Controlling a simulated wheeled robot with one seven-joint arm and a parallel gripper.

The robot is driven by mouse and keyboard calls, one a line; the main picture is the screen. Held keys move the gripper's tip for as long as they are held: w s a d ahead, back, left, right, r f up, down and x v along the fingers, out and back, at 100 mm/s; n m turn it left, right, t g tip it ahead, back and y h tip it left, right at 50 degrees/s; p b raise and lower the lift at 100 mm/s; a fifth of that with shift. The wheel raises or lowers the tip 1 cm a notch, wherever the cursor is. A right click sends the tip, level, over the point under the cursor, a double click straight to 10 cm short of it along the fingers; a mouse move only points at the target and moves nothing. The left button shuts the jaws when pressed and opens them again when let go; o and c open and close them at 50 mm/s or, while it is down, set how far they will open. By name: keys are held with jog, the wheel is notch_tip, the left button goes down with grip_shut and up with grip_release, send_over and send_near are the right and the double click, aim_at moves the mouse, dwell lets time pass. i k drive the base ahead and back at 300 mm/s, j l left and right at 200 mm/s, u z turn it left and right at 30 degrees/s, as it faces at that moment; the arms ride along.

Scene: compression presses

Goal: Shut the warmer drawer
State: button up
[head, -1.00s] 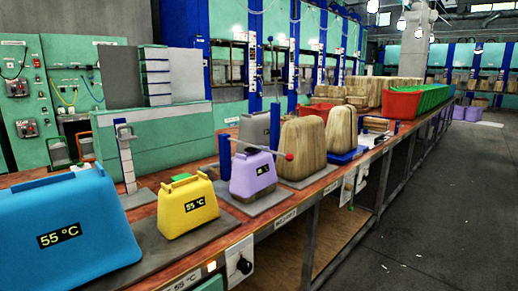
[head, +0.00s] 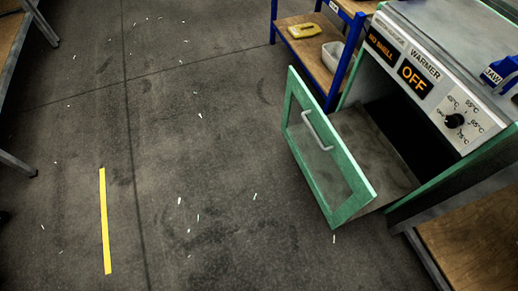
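The warmer (head: 460,95) stands at the right of the head view, with a panel reading "WARMER", "OFF" and "NO SHELL" and a black dial (head: 454,121). Its drawer (head: 369,151) is pulled out to the left, over the floor. The drawer front (head: 354,178) is a green frame around a grey panel, with a pale bar handle (head: 317,131). The visible part of the drawer's inside looks empty; its back part is in the dark opening. My gripper is not in view.
A blue-legged shelf (head: 302,48) with a yellow item (head: 307,31) and a white bin (head: 333,54) stands behind the drawer. A wooden bench (head: 475,235) is at lower right. The floor left of the drawer is open, with a yellow strip (head: 105,220) and small scraps.

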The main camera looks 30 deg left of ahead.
aim_at(352, 171)
jog(key=u, duration=0.5)
jog(key=i+j+u, duration=0.4)
jog(key=i+j, duration=0.1)
jog(key=i, duration=0.1)
